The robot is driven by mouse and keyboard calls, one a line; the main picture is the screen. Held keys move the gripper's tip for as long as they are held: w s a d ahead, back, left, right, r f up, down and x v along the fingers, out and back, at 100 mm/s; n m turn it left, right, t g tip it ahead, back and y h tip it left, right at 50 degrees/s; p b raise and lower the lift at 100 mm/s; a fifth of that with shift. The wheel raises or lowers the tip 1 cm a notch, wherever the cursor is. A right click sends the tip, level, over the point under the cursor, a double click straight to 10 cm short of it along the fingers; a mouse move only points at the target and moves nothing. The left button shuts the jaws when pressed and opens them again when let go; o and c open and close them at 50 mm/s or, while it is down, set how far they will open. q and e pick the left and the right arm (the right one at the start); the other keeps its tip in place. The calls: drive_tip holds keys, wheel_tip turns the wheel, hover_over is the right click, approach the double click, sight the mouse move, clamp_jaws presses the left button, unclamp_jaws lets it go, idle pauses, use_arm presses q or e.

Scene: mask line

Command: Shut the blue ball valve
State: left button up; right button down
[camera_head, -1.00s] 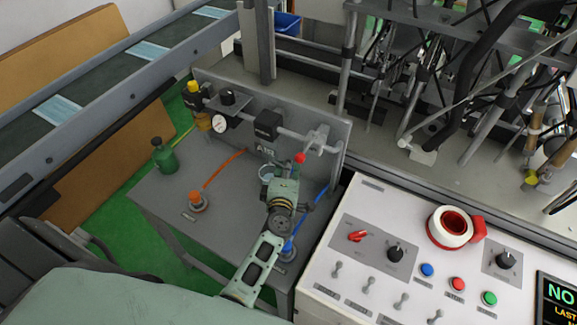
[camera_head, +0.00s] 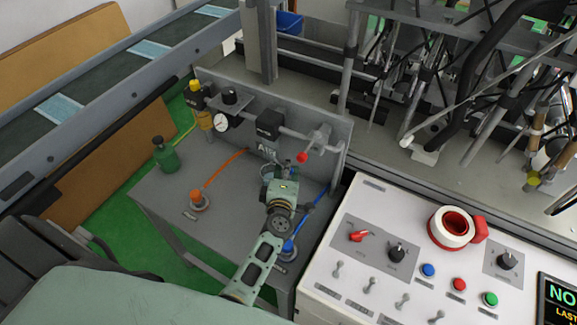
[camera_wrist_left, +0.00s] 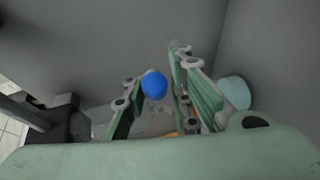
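A blue ball (camera_wrist_left: 154,85) shows in the left wrist view between the two green fingers of my left gripper (camera_wrist_left: 163,62), close to the left finger; I cannot tell whether they touch. The fingers stand apart. In the head view my left gripper (camera_head: 284,170) points at the grey upright panel (camera_head: 322,172); my arm covers the ball there. A blue round fitting (camera_head: 288,246) with a blue hose (camera_head: 314,205) sits on the grey bench beside my forearm. A red ball handle (camera_head: 302,157) is just right of my gripper. My right gripper is not in view.
A pale cup-like ring (camera_head: 267,172) is beside my gripper. An orange fitting (camera_head: 196,198) and a green bottle (camera_head: 165,155) are on the left of the bench (camera_head: 165,205). A white control box (camera_head: 395,290) stands to the right.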

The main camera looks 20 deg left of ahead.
use_arm(q)
drive_tip(key=shift+o, duration=0.4)
drive_tip(key=shift+w+d+r, duration=0.15)
drive_tip(key=shift+w+r, duration=0.05)
drive_tip(key=shift+r, duration=0.05)
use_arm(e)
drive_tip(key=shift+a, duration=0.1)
